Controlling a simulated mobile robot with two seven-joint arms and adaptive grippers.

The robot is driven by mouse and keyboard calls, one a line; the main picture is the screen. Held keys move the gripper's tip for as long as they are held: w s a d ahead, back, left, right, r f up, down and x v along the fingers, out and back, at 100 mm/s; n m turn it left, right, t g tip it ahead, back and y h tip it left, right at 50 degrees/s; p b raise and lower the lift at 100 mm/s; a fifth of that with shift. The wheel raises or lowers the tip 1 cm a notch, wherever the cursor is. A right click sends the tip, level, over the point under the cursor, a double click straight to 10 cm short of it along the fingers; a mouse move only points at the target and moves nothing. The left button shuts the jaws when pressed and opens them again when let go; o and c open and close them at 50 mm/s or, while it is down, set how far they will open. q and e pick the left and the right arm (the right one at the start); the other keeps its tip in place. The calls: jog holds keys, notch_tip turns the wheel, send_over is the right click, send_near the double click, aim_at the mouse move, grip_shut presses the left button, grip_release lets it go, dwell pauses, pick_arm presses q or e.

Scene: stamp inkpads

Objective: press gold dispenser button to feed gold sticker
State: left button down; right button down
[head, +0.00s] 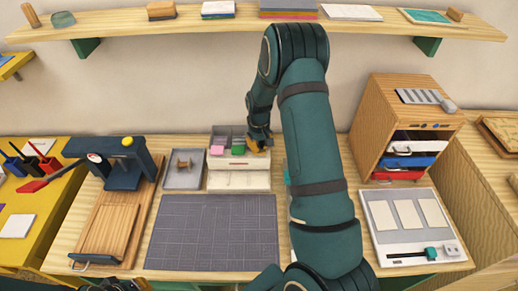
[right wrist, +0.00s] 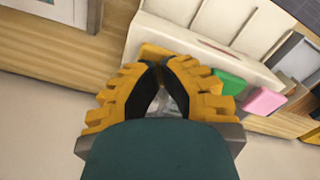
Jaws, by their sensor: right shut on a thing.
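The white sticker dispenser (head: 238,181) stands at the back middle of the table. It has a pink button (head: 217,150) and a green button (head: 238,150) on its back side. The gold button (right wrist: 152,52) shows partly in the right wrist view, beside the green button. My right gripper (right wrist: 161,66) is there, its fingertips together at the gold button, shut on it; the fingers hide part of it. In the head view the right gripper (head: 260,143) is at the dispenser's right end. A dark part of my left gripper (head: 116,286) shows at the bottom edge; its fingers are unclear.
A dark gridded mat (head: 210,232) lies in front of the dispenser. A grey tray (head: 183,180) stands left of it, near a dark press (head: 122,172). A wooden cabinet (head: 390,130) stands right of my right arm. A shelf (head: 240,20) runs above.

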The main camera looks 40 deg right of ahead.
jog(key=shift+f+b, duration=0.55)
jog(key=shift+f, duration=0.25)
jog(key=shift+r, duration=0.15)
jog(key=shift+r+p, duration=2.25)
jog(key=shift+r, duration=1.2)
